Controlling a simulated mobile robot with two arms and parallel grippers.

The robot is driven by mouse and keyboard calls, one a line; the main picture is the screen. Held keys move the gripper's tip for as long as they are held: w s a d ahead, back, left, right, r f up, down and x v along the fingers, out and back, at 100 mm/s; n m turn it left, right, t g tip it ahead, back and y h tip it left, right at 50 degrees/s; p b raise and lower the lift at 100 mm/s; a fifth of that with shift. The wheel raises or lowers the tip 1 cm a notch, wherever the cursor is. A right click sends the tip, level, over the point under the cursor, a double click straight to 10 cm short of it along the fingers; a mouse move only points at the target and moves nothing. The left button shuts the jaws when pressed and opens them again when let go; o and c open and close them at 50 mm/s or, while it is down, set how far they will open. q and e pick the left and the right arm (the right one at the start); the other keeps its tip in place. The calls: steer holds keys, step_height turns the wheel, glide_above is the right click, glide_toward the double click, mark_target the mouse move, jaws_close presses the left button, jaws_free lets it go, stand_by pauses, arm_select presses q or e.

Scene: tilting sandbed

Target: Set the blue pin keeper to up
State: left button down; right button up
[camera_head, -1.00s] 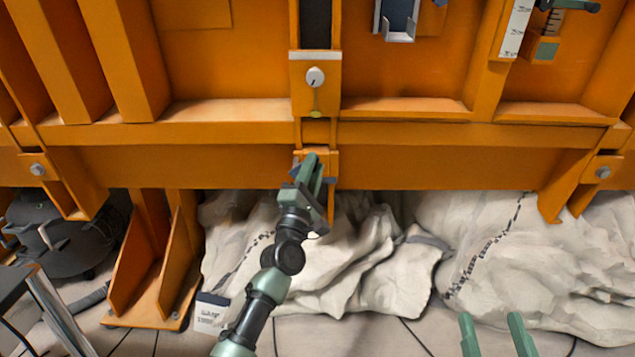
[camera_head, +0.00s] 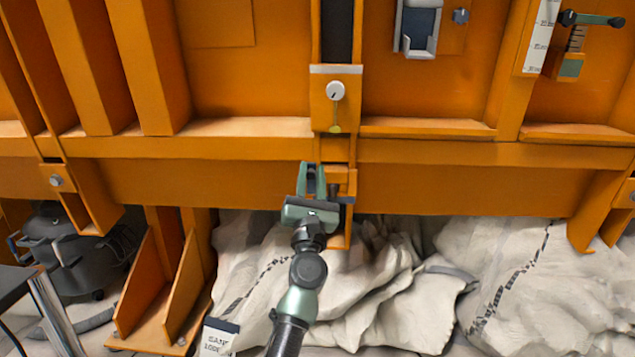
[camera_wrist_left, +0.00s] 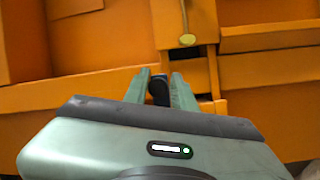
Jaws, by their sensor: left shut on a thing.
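My left gripper (camera_head: 313,180) points up at the orange beam, just left of a small orange bracket (camera_head: 345,178) below the central post. Its two green fingers are shut on a narrow dark piece, which shows between them in the left wrist view (camera_wrist_left: 159,92). This piece may be the blue pin keeper, but its blue colour is not clear and the fingers hide much of it. I cannot tell whether it stands up or down. The gripper also shows in the left wrist view (camera_wrist_left: 160,82). My right gripper is out of view.
A white round knob (camera_head: 335,91) with a yellow-green tab sits on the post above. A grey holder (camera_head: 418,28) and a green-handled lever (camera_head: 592,19) are at upper right. Pale sacks (camera_head: 370,290) lie below the beam; a dark machine (camera_head: 68,250) stands at left.

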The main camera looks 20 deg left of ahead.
arm_select(q)
steer(key=shift+s+a+n+y, duration=0.1)
steer(key=shift+a+n+y, duration=0.45)
steer(key=shift+n, duration=0.35)
steer(key=c, duration=1.3)
jaws_free()
steer(key=shift+a, duration=0.1)
steer(key=shift+f, duration=0.1)
steer(key=v, duration=0.8)
